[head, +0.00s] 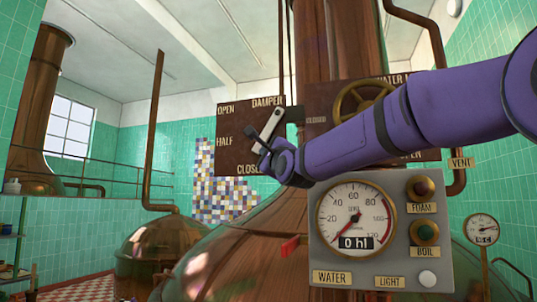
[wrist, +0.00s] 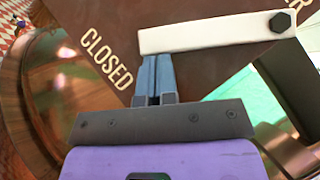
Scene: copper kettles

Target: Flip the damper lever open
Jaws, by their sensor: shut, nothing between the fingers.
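The damper lever (head: 268,127) is a pale bar in front of the brown damper plate (head: 229,168). It slants down and left from its upper pivot, its free end between the HALF and CLOSED markings. In the wrist view the lever (wrist: 205,33) runs from a dark hex bolt at upper right to its free end near the middle. My gripper (wrist: 157,58) is shut and empty, its blue fingertips at the lever's edge close to the free end. I cannot tell if they touch. In the head view, my wrist partly covers the CLOSED marking.
A brass handwheel (head: 362,96) and its brown plate are behind my arm. Below it is a grey gauge panel (head: 320,255) with FOAM and BOIL knobs. A large copper kettle (head: 225,265) fills the lower middle. Open air lies left of the damper plate.

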